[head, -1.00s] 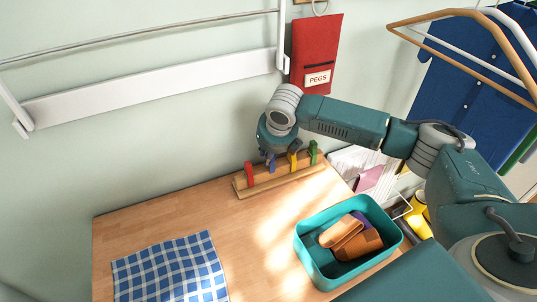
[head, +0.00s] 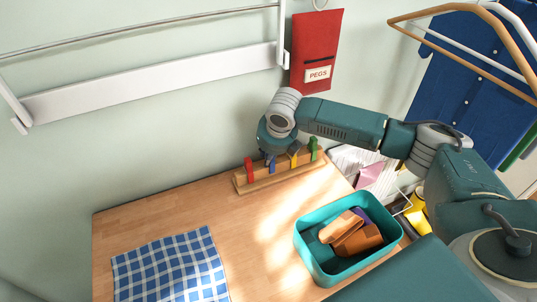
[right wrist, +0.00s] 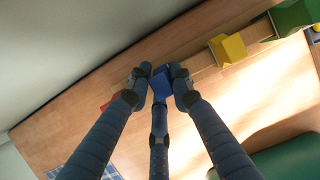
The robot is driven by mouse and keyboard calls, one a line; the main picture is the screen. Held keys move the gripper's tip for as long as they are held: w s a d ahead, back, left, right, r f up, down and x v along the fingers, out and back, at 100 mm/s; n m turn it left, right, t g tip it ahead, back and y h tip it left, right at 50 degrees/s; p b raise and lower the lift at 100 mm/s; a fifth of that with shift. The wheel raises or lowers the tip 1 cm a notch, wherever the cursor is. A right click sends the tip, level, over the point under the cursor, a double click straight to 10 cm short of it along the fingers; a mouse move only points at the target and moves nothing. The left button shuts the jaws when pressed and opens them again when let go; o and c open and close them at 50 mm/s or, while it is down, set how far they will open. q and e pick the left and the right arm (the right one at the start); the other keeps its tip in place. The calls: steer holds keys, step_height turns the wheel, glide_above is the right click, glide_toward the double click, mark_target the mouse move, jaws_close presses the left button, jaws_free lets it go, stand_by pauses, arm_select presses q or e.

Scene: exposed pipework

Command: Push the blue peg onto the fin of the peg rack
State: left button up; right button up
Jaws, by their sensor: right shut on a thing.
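The wooden peg rack (head: 282,181) stands at the back of the table against the wall. The blue peg (head: 272,167) is at the rack between the red and yellow pegs; it also shows in the right wrist view (right wrist: 161,84). My right gripper (head: 269,157) points down over the rack, shut on the blue peg, with its fingers around it in the wrist view. The fingers hide part of the peg, and I cannot tell how far down on the fin it sits. My left gripper is not in view.
A red peg (head: 249,171), a yellow peg (head: 293,160) and a green peg (head: 313,149) stand on the rack. A teal bin (head: 318,272) with brown blocks is at the right front. A checked cloth (head: 170,270) lies at the left. The table middle is clear.

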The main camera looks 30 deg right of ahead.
steer(key=shift+f, duration=0.15)
steer(key=o, duration=0.9)
steer(key=shift+s, duration=0.15)
steer(key=shift+o, duration=0.4)
steer(key=shift+f, duration=0.1)
step_height(320, 180, up, 5)
steer(key=p, duration=0.5)
steer(key=shift+p, duration=0.3)
steer(key=shift+r+p, duration=0.6)
steer(key=shift+r, duration=0.45)
